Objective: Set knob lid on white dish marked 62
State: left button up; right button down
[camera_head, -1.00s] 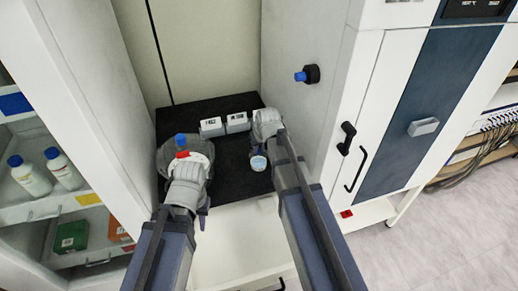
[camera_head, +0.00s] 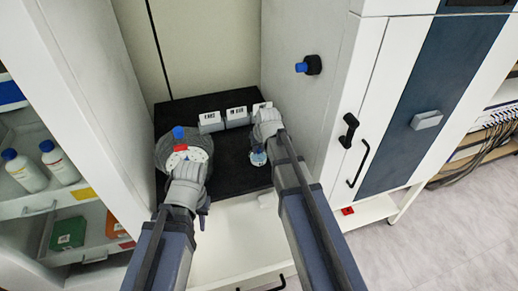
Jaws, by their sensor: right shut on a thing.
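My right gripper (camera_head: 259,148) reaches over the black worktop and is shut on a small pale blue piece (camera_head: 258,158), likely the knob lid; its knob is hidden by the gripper. Three small white pieces with dark markings stand in a row behind: one at the left (camera_head: 210,121), one in the middle (camera_head: 237,117), one at the right (camera_head: 262,107), partly behind my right wrist. The markings are too small to read, so I cannot tell which is 62. My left gripper (camera_head: 203,208) is at the left front of the worktop, its fingers mostly hidden.
The black worktop (camera_head: 232,177) is bare between my arms. A round grey object with blue and red parts (camera_head: 178,134) stands behind my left wrist. A white cabinet wall with a blue knob (camera_head: 301,67) bounds the right. Shelves with bottles (camera_head: 25,171) are at the left.

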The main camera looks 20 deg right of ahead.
jog(key=shift+f, duration=0.3)
dwell(0.4)
jog(key=shift+c, duration=1.2)
grip_release()
jog(key=shift+r, duration=0.15)
jog(key=shift+r+p, duration=2.85)
jog(key=shift+r, duration=0.05)
jog(key=s+a+n+g, duration=0.1)
jog(key=s+a, duration=0.3)
jog(key=s, duration=0.4)
jog(key=s+a+f+n+g+h, duration=0.1)
jog(key=s+a+g, duration=0.1)
jog(key=s+a, duration=0.2)
jog(key=s+a+n+g, duration=0.1)
jog(key=s+a, duration=0.4)
jog(key=s, duration=0.6)
jog(key=shift+s+f+g+h, duration=0.3)
jog(key=shift+g, duration=0.2)
